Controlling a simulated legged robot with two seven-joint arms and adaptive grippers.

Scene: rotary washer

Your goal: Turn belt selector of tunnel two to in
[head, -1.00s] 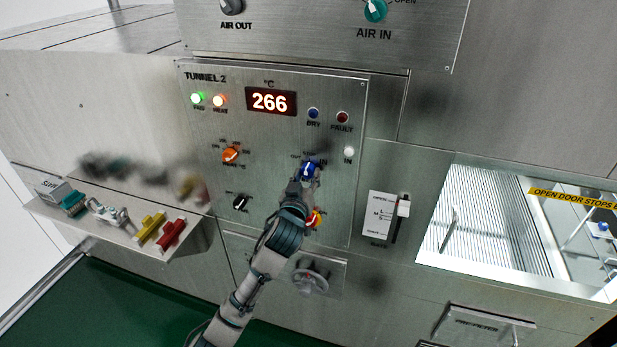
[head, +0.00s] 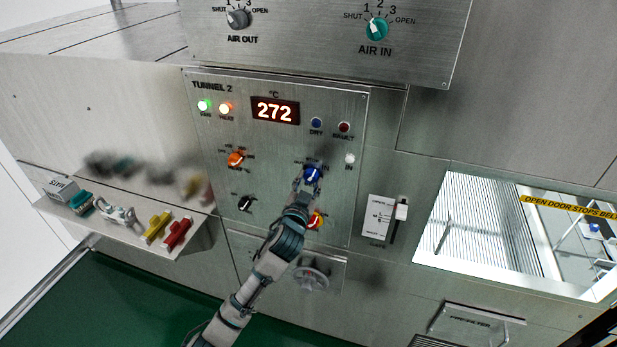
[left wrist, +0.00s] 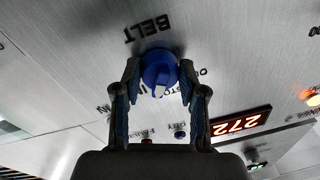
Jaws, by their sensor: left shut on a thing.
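The belt selector is a blue knob (head: 313,174) with a white pointer, on the Tunnel 2 panel (head: 210,140). In the left wrist view the blue knob (left wrist: 159,70) sits below the word BELT, which appears upside down, and its white pointer faces the lower edge near the STOP marking. Most of its position labels are covered. My left gripper (head: 308,180) reaches it from below; in the left wrist view its two fingers (left wrist: 160,84) stand on either side of the knob, shut on it. My right gripper is not in view.
A handwheel (head: 311,279) is below. A shelf with coloured handles (head: 178,233) juts out at left. The display (head: 274,110) reads 272.

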